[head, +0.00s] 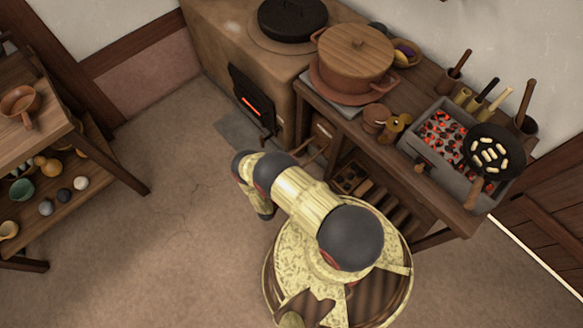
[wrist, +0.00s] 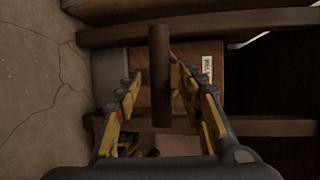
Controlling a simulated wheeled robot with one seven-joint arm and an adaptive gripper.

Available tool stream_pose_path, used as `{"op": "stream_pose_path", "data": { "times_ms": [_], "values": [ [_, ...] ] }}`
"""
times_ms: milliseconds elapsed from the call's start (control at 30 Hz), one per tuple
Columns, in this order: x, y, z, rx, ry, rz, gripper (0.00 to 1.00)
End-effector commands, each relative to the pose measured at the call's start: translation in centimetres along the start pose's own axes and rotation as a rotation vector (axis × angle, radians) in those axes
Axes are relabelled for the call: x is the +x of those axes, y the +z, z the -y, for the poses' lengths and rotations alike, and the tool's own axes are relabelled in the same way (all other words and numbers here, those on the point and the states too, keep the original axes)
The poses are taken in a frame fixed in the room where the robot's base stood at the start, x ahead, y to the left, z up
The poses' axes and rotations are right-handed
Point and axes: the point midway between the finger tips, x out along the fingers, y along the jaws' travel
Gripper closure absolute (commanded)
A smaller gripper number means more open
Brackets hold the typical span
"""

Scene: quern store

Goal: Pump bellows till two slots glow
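The stove door (head: 252,101) is dark, on the front of the clay stove (head: 220,60). One slot in it glows orange-red; no other glowing slot can be made out. A wooden box (head: 322,131), which looks like the bellows, sits under the counter beside the stove. In the wrist view, the box (wrist: 205,55) carries a white label and a dark bar handle (wrist: 160,70) stands before it. My gripper (wrist: 155,82) is open, with the handle between its fingers and a gap on the left. Contact on the right is unclear. My arm hides the gripper in the head view.
The counter (head: 440,195) holds a lidded pot (head: 354,57), a coal brazier (head: 432,161) and a pan (head: 495,151) with pale pieces. Slatted shelving lies below it. A shelf table (head: 90,165) with bowls stands at left. The floor (head: 150,240) between is clear.

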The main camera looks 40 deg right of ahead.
Motion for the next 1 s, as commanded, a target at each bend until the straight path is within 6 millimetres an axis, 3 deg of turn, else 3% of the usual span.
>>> {"op": "stream_pose_path", "data": {
  "times_ms": [267,700,1000],
  "values": [
    [-1.5,0.2,0.0,-0.001,0.000,0.004,0.61],
    [-8.6,0.2,0.0,-0.002,0.000,0.005,0.61],
    [-11.6,0.1,-0.1,-0.001,0.001,0.002,0.61]
  ]
}}
